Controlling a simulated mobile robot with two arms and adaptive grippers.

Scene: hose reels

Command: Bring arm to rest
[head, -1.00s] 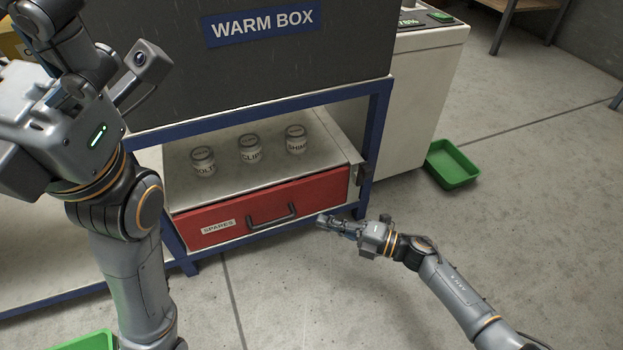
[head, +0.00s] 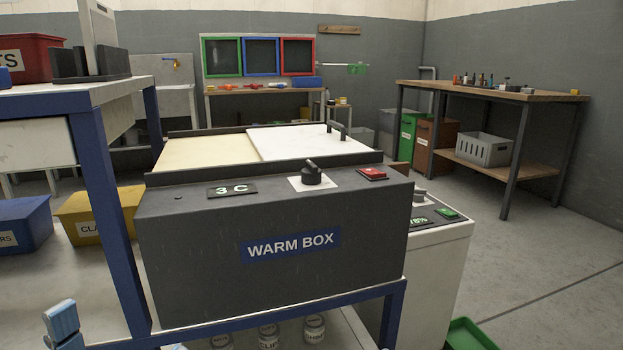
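In the head view, a light blue fingertip of my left gripper (head: 62,322) shows at the bottom left corner, in front of the blue-framed bench. The dark grey warm box (head: 270,275) stands in the middle, with a 3 C display (head: 232,190), a black knob (head: 312,177) and a red switch (head: 372,173).
Labelled jars (head: 314,328) sit under the warm box, cut by the lower edge. A blue frame post (head: 110,215) stands at left, by a yellow bin (head: 100,217). A white cabinet (head: 440,265) and green tray (head: 470,335) are at right. Floor farther right is clear.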

